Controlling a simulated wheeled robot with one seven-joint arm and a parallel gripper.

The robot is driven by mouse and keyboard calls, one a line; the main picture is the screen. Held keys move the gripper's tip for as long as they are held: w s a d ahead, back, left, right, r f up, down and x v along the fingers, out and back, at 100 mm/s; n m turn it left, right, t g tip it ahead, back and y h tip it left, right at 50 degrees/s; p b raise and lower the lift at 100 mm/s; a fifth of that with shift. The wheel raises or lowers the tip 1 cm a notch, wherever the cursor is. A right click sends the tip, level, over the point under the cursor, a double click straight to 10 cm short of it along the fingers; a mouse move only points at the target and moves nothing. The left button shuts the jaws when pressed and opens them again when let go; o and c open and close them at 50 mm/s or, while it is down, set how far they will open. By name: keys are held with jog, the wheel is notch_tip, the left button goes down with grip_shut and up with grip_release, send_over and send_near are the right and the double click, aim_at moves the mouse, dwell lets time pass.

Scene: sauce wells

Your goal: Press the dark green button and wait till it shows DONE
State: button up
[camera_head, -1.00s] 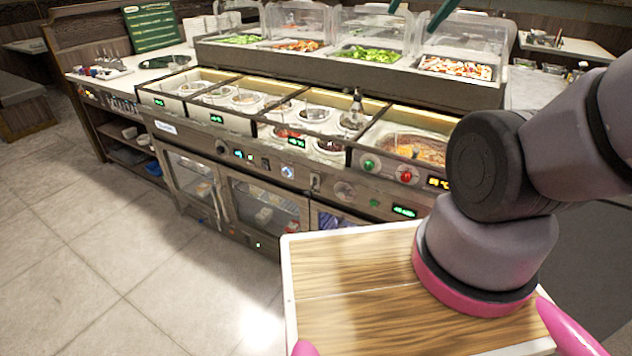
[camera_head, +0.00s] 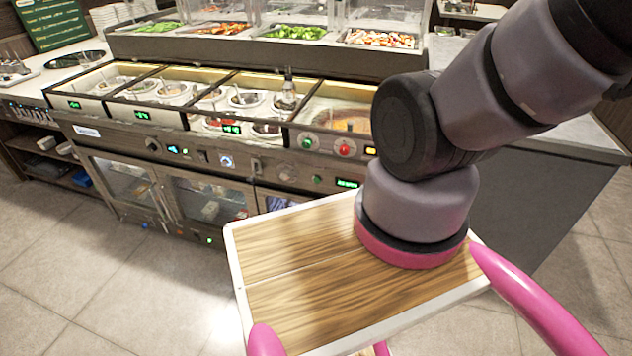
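The front panel of the steel counter (camera_head: 215,160) faces me. A green button (camera_head: 307,143) sits at its right part, beside a red button (camera_head: 343,149). Lower down is a smaller, darker green button (camera_head: 317,180), with a small green-lit display (camera_head: 347,183) to its right. The display's text is too small to read. My arm rises from its base and leaves the picture at the upper right. My gripper is out of view.
Open wells with pots and sauces (camera_head: 175,90) line the counter top, with clear guards over food trays behind. Glass-door cabinets (camera_head: 190,195) are below. Tiled floor (camera_head: 110,270) is clear at the left. A dark panel (camera_head: 540,200) closes the right end.

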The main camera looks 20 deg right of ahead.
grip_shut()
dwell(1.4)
